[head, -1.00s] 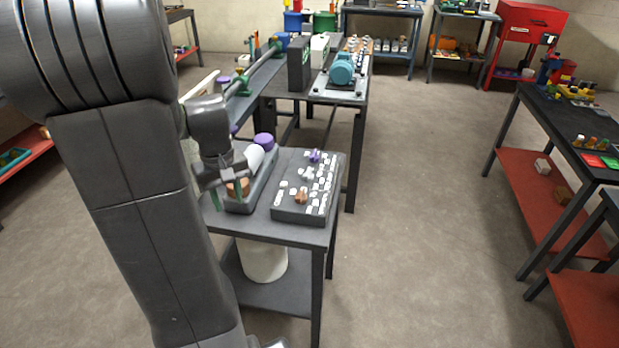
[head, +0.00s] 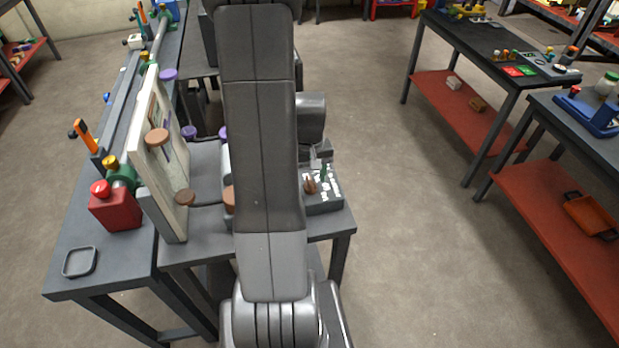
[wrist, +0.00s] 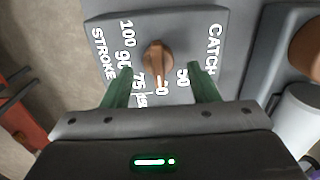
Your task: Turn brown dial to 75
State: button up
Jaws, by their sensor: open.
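The brown dial (wrist: 157,60) sits on a grey panel (wrist: 185,22) in the wrist view, among white labels 100, 90, 75 and 50. One label near its lower end is partly covered and reads only as "0". The dial's narrow end points down in the picture, right of the 75. My gripper (wrist: 159,72) is open, with one green finger on each side of the dial and gaps to it. In the head view the dial (head: 310,186) shows just right of my arm, close to my gripper (head: 322,172). My arm hides much of the panel there.
An upright cream board (head: 160,165) with brown and purple knobs stands left of my arm. A red button box (head: 115,210) and a small tray (head: 80,262) are on the left table. Open floor (head: 400,250) lies to the right, before the red-shelved benches.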

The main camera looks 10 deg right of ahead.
jog(key=shift+s+d+f, duration=0.1)
jog(key=shift+f, duration=0.75)
jog(key=c, duration=1)
jog(key=shift+o, duration=0.2)
jog(key=shift+m+b, duration=0.3)
jog(key=shift+m, duration=0.1)
jog(key=m+b, duration=0.1)
jog(key=m, duration=0.2)
jog(key=shift+f+b, duration=0.1)
jog(key=shift+b, duration=0.2)
jog(key=m+b, duration=0.1)
jog(key=m, duration=0.3)
jog(key=shift+m+b, duration=0.35)
jog(key=shift+m, duration=0.05)
